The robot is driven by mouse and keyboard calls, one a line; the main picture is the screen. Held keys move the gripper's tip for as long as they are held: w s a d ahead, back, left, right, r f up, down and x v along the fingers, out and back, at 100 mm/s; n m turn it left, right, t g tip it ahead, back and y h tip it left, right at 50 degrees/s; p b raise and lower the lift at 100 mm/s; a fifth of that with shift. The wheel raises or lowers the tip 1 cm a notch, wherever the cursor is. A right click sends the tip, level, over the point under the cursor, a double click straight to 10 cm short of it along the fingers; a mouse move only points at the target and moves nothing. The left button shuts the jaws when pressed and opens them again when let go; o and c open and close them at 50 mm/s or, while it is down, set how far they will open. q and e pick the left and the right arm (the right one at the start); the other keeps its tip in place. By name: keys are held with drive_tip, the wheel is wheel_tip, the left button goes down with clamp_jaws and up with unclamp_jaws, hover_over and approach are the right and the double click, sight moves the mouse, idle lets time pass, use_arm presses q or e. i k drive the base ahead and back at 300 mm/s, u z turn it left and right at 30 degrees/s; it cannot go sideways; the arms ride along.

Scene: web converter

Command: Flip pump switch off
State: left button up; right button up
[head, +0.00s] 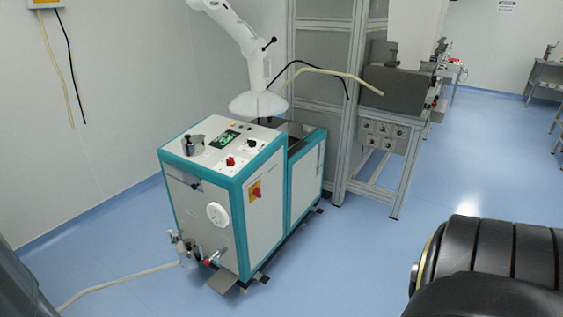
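The pump unit (203,225) is a white and teal cabinet standing on the floor near the middle of the head view. A rotary switch (255,190), a red handle on a yellow plate, sits on its right-facing side near the upper front corner. The handle is too small to read its position. The top panel has a small green-lit display (224,139), a red knob (230,161) and a dark knob. Neither of my grippers shows. Black links of my arm fill the lower right corner, well apart from the cabinet.
A pale hose (120,284) runs along the floor from the cabinet's front valves to the left. A white extraction arm and hood (257,104) hang above the cabinet. A metal-framed machine (391,135) stands behind to the right. Blue floor (345,255) is clear right of the cabinet.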

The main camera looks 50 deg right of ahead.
sight(252, 143)
drive_tip(key=z, duration=0.3)
drive_tip(key=k, duration=0.45)
drive_tip(key=z, duration=1.5)
drive_tip(key=i, duration=1.25)
drive_tip(key=u, duration=0.5)
